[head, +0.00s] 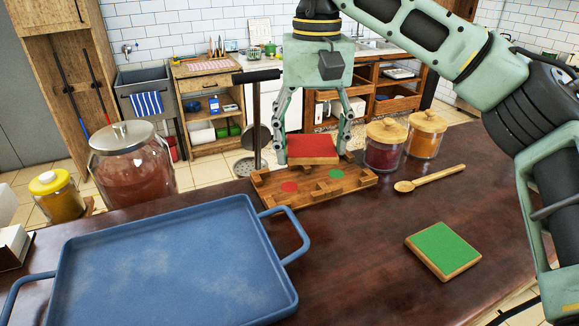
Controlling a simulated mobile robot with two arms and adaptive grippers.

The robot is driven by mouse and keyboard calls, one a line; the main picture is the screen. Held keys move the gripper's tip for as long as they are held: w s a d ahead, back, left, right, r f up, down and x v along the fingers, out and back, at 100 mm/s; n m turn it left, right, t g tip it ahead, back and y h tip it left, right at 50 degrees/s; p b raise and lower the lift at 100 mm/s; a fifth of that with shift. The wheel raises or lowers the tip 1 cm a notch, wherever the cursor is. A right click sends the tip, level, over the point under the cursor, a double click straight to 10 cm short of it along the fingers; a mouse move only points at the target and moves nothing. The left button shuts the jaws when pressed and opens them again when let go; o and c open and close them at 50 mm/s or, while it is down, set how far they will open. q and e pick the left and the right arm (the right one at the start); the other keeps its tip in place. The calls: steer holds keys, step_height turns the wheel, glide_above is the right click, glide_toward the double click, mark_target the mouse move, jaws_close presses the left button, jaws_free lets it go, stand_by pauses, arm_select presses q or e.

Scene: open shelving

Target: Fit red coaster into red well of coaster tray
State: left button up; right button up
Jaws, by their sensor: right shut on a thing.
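The red coaster (312,147), a square wooden block with a red top, is between the fingers of my right gripper (313,154), which is shut on it. The green coaster (442,247) lies flat on the table at front right. My left gripper is not in view.
A large blue baking tray (170,265) fills the front left. A big glass jar (131,165) stands behind it. Two wooden-lidded jars (384,146) (425,135) and a wooden spoon (430,178) are right of the coaster tray. Table around the green coaster is clear.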

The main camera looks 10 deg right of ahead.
mark_target(288, 145)
steer(key=w+a+f, duration=0.1)
steer(key=w+a+f+p, duration=0.1)
steer(key=a, duration=0.1)
steer(key=shift+w+a, duration=0.1)
steer(key=shift+a, duration=0.05)
steer(key=shift+f, duration=0.25)
step_height(288, 145, down, 3)
steer(key=shift+f+p, duration=0.1)
steer(key=shift+p, duration=0.55)
steer(key=shift+f, duration=0.2)
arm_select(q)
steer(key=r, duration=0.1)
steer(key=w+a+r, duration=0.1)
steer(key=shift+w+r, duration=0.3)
arm_select(e)
steer(key=shift+f+b, duration=0.3)
steer(key=shift+f, duration=0.2)
steer(key=o, duration=1)
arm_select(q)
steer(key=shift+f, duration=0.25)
arm_select(e)
steer(key=shift+o, duration=0.4)
